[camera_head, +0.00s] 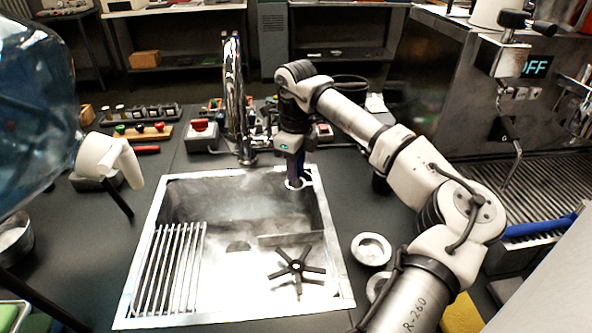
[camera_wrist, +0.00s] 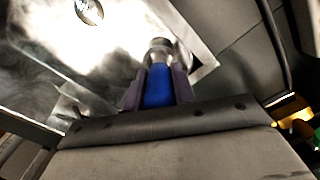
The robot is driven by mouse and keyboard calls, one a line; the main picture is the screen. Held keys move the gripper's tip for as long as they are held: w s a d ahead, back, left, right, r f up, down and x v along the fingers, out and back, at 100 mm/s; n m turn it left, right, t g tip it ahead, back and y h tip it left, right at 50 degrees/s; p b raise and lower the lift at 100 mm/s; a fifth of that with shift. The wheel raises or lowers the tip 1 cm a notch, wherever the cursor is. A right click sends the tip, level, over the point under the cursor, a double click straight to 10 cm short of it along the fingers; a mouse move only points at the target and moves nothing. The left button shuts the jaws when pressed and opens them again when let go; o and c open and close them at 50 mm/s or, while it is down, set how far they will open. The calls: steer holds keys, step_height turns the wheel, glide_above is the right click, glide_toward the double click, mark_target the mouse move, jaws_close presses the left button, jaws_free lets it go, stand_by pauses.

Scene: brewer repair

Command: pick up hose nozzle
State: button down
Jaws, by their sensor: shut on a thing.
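The hose nozzle (camera_wrist: 159,84) shows in the wrist view as a blue grip with a metal tip, between the two purple fingers of my gripper (camera_wrist: 158,88). My gripper is shut on it. In the head view my gripper (camera_head: 295,180) points down at the back right corner of the sink (camera_head: 163,235). There the nozzle is mostly hidden by the gripper and is too small to make out clearly. I cannot tell whether the nozzle is clear of the sink rim.
The sink holds a rack of metal bars (camera_head: 172,268) and a black star-shaped part (camera_head: 297,268). A tall chrome faucet (camera_head: 235,100) stands behind it. A red-button box (camera_head: 200,135) is left of the faucet. Small metal cups (camera_head: 371,249) sit right of the sink. A large blue bottle (camera_head: 35,110) fills the left.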

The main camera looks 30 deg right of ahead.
step_height(320, 180, up, 25)
steer(key=p, duration=0.5)
steer(key=shift+r+p, duration=0.2)
steer(key=shift+p, duration=0.15)
stand_by(0.5)
steer(key=shift+f, duration=0.1)
